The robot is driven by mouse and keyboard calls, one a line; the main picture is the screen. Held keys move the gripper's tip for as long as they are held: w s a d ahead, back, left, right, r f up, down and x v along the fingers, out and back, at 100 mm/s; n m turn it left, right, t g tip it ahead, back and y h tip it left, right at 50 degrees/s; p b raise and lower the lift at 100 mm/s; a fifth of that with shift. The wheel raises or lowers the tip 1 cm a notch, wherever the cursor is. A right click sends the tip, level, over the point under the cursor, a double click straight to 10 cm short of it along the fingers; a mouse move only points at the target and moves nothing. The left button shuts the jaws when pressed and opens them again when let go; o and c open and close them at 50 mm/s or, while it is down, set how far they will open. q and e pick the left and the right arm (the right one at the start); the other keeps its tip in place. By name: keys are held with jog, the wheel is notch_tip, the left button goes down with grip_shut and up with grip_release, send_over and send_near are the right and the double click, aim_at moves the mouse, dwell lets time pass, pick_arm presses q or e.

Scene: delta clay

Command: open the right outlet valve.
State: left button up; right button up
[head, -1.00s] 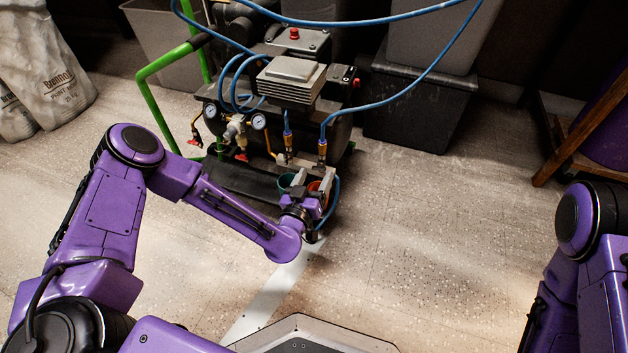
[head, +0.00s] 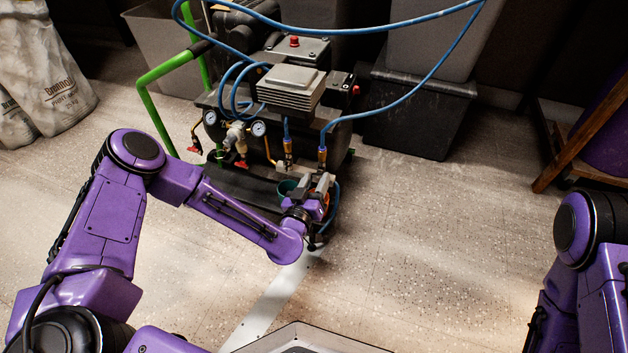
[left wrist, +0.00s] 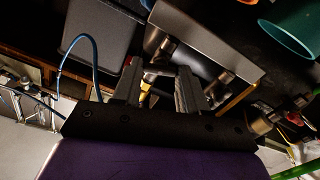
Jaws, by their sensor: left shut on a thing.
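The fingers hide most of the handle. My right gripper is out of the picture.
A teal cup (head: 287,187) sits beside my left gripper, and it also shows in the left wrist view (left wrist: 295,28). Blue hoses (head: 400,97) arch over the compressor. A green handle frame (head: 155,110) stands left. Floor at the right (head: 430,220) is clear.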

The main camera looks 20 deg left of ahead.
pick_arm(q)
jog(key=n+p, duration=0.1)
jog(key=n, duration=0.2)
jog(key=shift+r, duration=0.1)
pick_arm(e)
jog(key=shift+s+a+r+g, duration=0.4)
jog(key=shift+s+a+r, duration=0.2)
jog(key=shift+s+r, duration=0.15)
pick_arm(q)
jog(key=n+p, duration=0.1)
jog(key=n, duration=0.2)
jog(key=shift+n, duration=0.4)
jog(key=n, duration=0.3)
jog(key=shift+n, duration=0.3)
jog(key=shift+n+p, duration=0.45)
jog(key=shift+n, duration=1.45)
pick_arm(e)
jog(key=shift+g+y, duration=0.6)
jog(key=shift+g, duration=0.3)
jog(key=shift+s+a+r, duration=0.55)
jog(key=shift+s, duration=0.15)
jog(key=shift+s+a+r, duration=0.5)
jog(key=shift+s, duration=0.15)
pick_arm(q)
jog(key=o, duration=1.1)
jog(key=shift+c, duration=0.2)
